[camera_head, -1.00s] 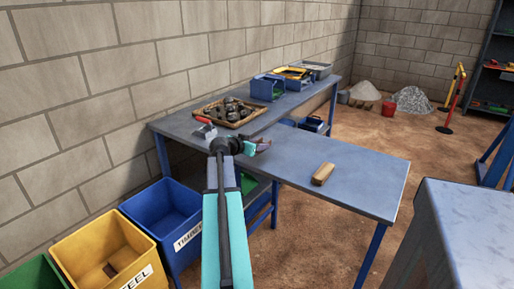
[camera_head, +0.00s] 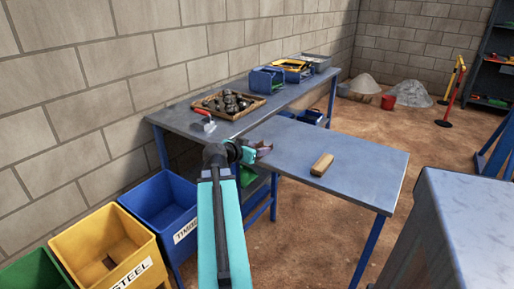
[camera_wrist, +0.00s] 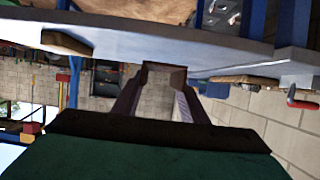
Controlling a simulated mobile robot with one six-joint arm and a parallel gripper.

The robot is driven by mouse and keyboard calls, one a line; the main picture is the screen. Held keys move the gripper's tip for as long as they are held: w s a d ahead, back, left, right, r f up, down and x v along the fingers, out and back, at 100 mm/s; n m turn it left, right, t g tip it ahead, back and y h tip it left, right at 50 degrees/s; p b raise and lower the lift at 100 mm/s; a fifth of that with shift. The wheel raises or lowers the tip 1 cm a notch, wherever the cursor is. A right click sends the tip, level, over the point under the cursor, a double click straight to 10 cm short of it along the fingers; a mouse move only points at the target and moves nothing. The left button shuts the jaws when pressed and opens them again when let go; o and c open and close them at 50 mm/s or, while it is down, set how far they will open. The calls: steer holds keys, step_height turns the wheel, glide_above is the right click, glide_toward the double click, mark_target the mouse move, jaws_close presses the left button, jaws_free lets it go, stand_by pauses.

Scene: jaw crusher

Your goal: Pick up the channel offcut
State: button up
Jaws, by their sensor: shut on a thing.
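My gripper (camera_head: 262,149) shows in the head view near the blue table's left front part, with a small brownish piece at its tips. In the wrist view my gripper (camera_wrist: 163,85) has two dark brown fingers reaching forward. They are closed on a small brownish U-shaped piece, the channel offcut (camera_wrist: 163,67), at their tips. The offcut is held clear of the table surface as far as the wrist view shows. Its far side is hidden, and in the head view it is too small to tell from the fingertips.
The blue table (camera_head: 355,185) carries a wooden block (camera_head: 321,164), a tray of dark lumps (camera_head: 207,103), a red-handled trowel (camera_head: 203,124) and blue bins (camera_head: 267,80). Blue (camera_head: 162,208) and yellow (camera_head: 75,245) floor bins stand at left. A grey block-like surface (camera_head: 470,220) is at right.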

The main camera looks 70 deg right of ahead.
steer(key=shift+b, duration=0.5)
steer(key=shift+s+a+f+b, duration=0.1)
steer(key=shift+b, duration=0.6)
steer(key=shift+a+b, duration=0.15)
steer(key=shift+b, duration=1.05)
steer(key=b, duration=0.3)
steer(key=a+b, duration=0.1)
steer(key=b, duration=0.2)
steer(key=shift+s+a+b, duration=0.2)
steer(key=shift+s+b, duration=0.1)
steer(key=shift+s+a+r+b, duration=0.1)
steer(key=shift+a+r+b, duration=0.2)
steer(key=shift+b, duration=0.6)
